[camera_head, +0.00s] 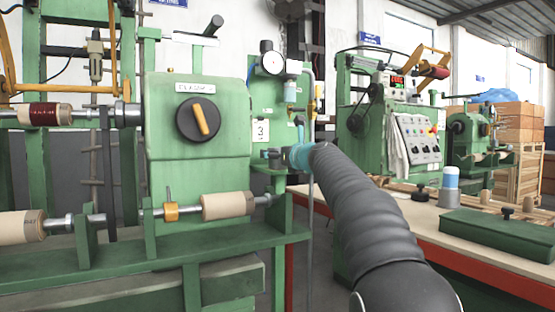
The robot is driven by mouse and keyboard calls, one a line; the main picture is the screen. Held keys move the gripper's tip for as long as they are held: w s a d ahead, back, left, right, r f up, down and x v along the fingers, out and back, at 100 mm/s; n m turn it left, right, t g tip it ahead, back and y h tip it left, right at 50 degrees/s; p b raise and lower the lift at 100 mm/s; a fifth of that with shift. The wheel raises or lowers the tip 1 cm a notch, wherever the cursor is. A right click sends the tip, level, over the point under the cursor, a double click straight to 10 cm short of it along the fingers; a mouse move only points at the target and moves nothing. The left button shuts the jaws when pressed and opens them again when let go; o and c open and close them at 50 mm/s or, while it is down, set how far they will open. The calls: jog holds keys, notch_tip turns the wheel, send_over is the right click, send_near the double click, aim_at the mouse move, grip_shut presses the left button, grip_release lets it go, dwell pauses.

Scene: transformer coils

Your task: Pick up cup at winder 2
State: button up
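My arm, in a ribbed dark sleeve, reaches from the bottom right towards the green winding machine (197,130). My gripper (274,156) is small and dark at the arm's far end, past a teal ring, in front of the machine's right side. Its fingers are too small to make out, and I cannot tell whether it holds anything. The cylinder is well to the right of it, apart from it.
A second green machine (402,135) stands behind the bench. A green block (500,236) lies on the bench's front part. Wooden crates (519,150) are stacked at the far right.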

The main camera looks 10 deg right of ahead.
jog(key=shift+w+a, duration=0.15)
jog(key=shift+w, duration=0.3)
jog(key=c, duration=1.2)
jog(key=shift+r, duration=0.1)
jog(key=shift+c, duration=0.2)
